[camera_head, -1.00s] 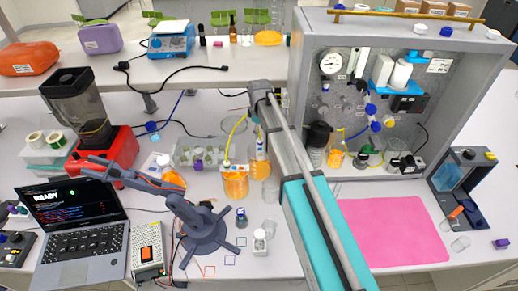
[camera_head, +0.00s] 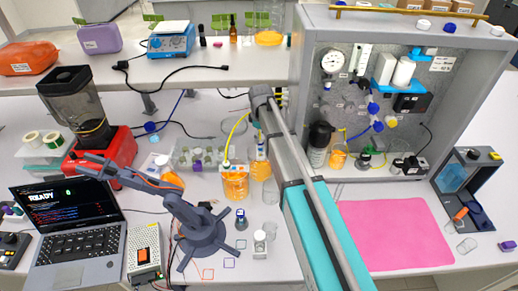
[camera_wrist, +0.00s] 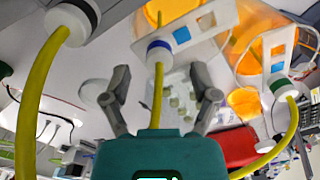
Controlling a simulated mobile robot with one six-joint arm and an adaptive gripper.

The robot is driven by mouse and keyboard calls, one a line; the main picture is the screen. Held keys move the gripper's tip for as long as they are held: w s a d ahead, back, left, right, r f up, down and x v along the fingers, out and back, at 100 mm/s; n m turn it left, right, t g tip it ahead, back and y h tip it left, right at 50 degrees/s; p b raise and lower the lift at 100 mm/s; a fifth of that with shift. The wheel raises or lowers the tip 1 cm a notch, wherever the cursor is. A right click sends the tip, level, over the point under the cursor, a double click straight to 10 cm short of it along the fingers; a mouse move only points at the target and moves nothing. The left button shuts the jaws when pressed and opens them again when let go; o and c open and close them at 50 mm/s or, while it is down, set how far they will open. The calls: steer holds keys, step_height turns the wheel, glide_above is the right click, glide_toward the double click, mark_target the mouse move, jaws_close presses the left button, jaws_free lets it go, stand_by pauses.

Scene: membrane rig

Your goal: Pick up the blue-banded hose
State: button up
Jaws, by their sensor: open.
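The blue-banded hose (camera_wrist: 158,50) is a yellow tube with a white collar and a blue ring in the wrist view. Its end fitting sits at a white holder over an orange-filled vessel. My gripper (camera_wrist: 158,84) is open, its two grey fingers on either side of the yellow tube, just below the collar. I cannot tell whether a finger touches it. A black-banded hose (camera_wrist: 72,20) is at the upper left and a green-banded hose (camera_wrist: 284,92) at the right. In the head view my arm hides the gripper, and the hoses are too small to tell apart by band.
Orange-filled beakers (camera_head: 235,186) stand in the head view beside my arm. A small dark robot arm (camera_head: 200,232), a laptop (camera_head: 75,218) and a red blender (camera_head: 100,148) are to the left. A pink mat (camera_head: 397,233) lies clear to the right, below the grey rig cabinet (camera_head: 302,75).

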steer(key=shift+f+b, duration=1.1)
steer(key=shift+f, duration=0.3)
steer(key=c, duration=1)
